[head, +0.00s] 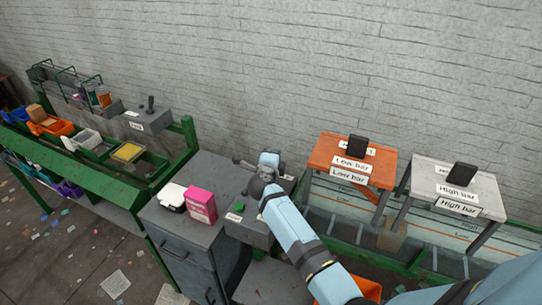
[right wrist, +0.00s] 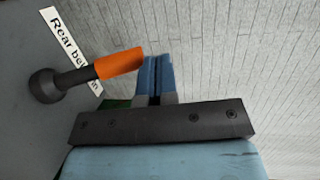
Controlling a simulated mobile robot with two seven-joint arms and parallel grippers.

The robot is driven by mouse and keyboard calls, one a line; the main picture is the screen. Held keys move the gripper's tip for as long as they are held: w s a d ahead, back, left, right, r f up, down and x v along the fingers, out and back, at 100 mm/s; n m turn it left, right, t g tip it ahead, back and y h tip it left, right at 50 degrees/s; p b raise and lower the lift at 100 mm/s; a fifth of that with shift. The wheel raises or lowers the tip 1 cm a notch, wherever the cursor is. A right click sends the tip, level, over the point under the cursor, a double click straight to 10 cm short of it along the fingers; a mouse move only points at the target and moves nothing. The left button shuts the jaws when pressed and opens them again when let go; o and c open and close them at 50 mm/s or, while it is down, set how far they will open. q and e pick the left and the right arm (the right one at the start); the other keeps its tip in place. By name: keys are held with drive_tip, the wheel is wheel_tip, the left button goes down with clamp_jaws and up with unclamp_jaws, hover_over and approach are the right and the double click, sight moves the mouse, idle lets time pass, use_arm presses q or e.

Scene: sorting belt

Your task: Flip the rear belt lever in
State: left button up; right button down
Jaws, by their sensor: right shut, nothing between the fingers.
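The rear belt lever (right wrist: 118,63) has an orange grip on a dark stem and a round dark base. In the right wrist view it sticks out from a grey surface beside a partly covered label (right wrist: 65,40) reading "Rear be…". My right gripper (right wrist: 156,72) has its blue fingers shut and empty, right beside the tip of the orange grip. I cannot tell whether they touch. In the head view my right gripper (head: 269,159) is over the grey control box (head: 247,228), and the lever is not discernible there. My left gripper is not in view.
A pink box (head: 201,205) and a white-and-black item (head: 172,196) stand on the grey cabinet left of my arm. An orange "Low bar" stand (head: 377,160) and a grey "High bar" stand (head: 485,186) stand to the right. The green-framed belt (head: 55,155) lies to the left.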

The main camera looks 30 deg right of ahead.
drive_tip(key=shift+w+d, duration=0.2)
drive_tip(key=shift+d, duration=0.1)
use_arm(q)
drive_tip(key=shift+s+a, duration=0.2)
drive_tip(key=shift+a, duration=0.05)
use_arm(e)
drive_tip(key=shift+r, duration=0.1)
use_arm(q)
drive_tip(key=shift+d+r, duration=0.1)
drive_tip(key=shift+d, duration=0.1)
use_arm(e)
drive_tip(key=shift+w+d, duration=0.1)
drive_tip(key=shift+d, duration=0.1)
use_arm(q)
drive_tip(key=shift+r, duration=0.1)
use_arm(e)
drive_tip(key=shift+a, duration=0.15)
